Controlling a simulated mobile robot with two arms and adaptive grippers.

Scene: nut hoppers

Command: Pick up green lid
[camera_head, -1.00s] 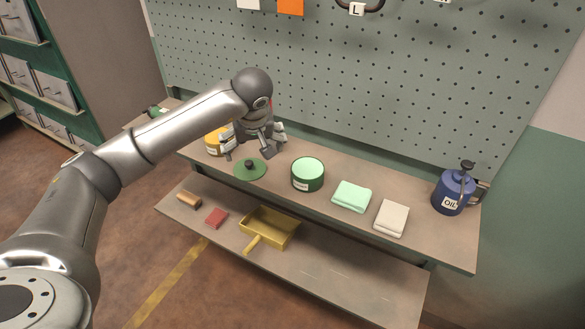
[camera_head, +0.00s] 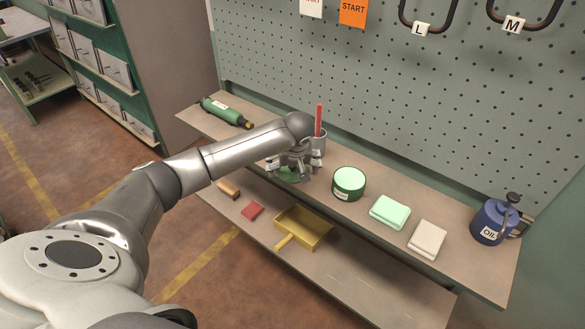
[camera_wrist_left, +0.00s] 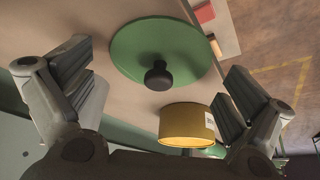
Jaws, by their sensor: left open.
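The green lid (camera_head: 287,176) lies flat on the upper shelf of the bench, partly covered by my left gripper (camera_head: 294,165) in the head view. In the left wrist view the lid (camera_wrist_left: 187,47) is a round green disc with a dark knob (camera_wrist_left: 158,76) facing the camera. My left gripper is open and empty above the lid. In the wrist view its fingers stand apart on either side, with the knob between them in the picture. I cannot tell the exact height gap. My right gripper is not in view.
A yellow tin (camera_wrist_left: 186,122) stands close to the lid. A grey cup with a red stick (camera_head: 318,140), an open green tin (camera_head: 348,184), folded cloths (camera_head: 390,211) and a blue oil can (camera_head: 490,222) share the shelf. A pegboard (camera_head: 400,100) rises behind.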

